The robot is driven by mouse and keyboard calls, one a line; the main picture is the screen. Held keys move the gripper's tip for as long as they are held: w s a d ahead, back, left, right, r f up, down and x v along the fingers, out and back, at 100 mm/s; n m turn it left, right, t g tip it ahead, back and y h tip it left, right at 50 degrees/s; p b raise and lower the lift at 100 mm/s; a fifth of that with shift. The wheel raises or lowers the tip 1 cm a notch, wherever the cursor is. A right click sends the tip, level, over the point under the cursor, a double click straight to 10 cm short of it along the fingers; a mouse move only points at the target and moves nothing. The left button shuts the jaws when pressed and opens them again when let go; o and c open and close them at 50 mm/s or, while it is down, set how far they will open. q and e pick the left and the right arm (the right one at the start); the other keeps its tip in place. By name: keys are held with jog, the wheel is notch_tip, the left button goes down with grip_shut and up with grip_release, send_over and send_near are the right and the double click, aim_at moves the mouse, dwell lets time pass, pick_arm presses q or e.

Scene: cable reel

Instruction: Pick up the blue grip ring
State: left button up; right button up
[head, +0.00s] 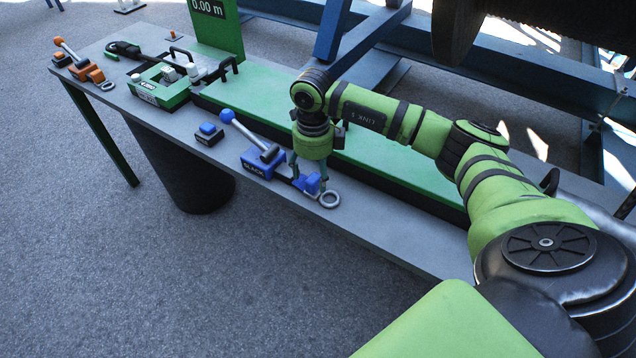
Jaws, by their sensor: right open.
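The blue grip (311,184) with a pale grey ring (329,199) at its end lies near the front edge of the grey bench. It sits at the right end of a blue device with a ball-ended lever (262,160). My right gripper (308,174) points down over the blue grip, its fingers open on either side of it or just behind it; contact is too small to tell. Its fingers partly hide the join between grip and device. My left gripper is not in view.
A green strip (385,163) runs along the bench (205,145) behind the gripper. A small blue block (209,134), a green device (160,88) and an orange lever device (85,70) stand to the left. A black bin (182,165) is below. Blue beams (520,70) stand behind.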

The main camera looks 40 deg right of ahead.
jog(key=shift+f, duration=1.15)
grip_shut()
jog(key=shift+r, duration=0.15)
jog(key=shift+r, duration=0.55)
notch_tip(320, 180, up, 3)
jog(key=shift+s+b, duration=0.1)
jog(key=shift+b, duration=0.6)
jog(key=s+a+r+b, duration=0.1)
jog(key=s+a+r, duration=0.1)
jog(key=s+r, duration=0.4)
jog(key=s, duration=0.5)
jog(key=shift+s+a+r+b, duration=0.15)
jog(key=shift+a+r+b, duration=0.05)
jog(key=shift+r+b, duration=0.2)
